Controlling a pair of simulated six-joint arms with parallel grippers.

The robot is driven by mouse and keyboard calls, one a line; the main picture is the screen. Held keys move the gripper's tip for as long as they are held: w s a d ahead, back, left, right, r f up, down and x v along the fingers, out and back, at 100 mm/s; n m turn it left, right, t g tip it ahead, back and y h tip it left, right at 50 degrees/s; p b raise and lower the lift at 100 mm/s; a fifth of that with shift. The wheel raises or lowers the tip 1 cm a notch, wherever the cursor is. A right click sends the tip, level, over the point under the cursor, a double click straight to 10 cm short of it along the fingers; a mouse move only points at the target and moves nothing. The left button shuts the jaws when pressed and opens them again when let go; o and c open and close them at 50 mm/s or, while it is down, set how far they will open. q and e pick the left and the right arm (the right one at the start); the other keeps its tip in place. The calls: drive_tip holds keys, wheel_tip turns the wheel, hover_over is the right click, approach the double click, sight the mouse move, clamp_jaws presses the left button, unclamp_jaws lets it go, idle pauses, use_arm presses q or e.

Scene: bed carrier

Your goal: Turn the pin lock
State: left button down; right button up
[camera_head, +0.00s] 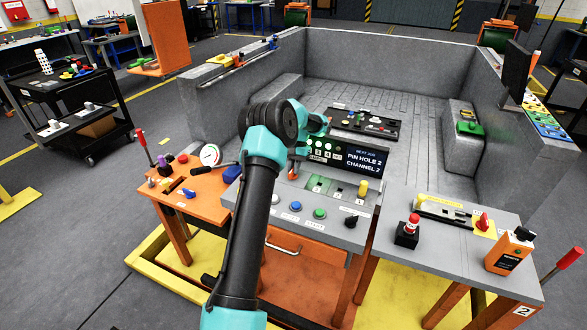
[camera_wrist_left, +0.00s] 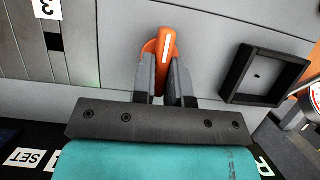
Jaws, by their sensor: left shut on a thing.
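My left gripper (camera_wrist_left: 163,80) is shut on an orange handle (camera_wrist_left: 165,42) with a white line on it, which looks like the pin lock. The handle stands up from a grey panel (camera_wrist_left: 120,65). In the head view a bit of orange (camera_head: 292,176) shows below the gripper, at the left part of the grey console (camera_head: 338,227). My own arm hides much of that area, including most of the gripper. My right gripper is not in view.
A dark display (camera_head: 363,160) reading "PIN HOLE 2 CHANNEL 2" stands behind the console. A square black frame (camera_wrist_left: 265,75) sits right of the handle in the wrist view. A yellow-topped peg (camera_head: 362,188) and several buttons are on the console.

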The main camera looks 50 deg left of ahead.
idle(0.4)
use_arm(q)
drive_tip(key=c, duration=1.1)
unclamp_jaws()
drive_tip(key=shift+c, duration=0.2)
drive_tip(key=shift+r, duration=0.1)
drive_tip(key=v, duration=1.7)
drive_tip(key=shift+w, duration=0.15)
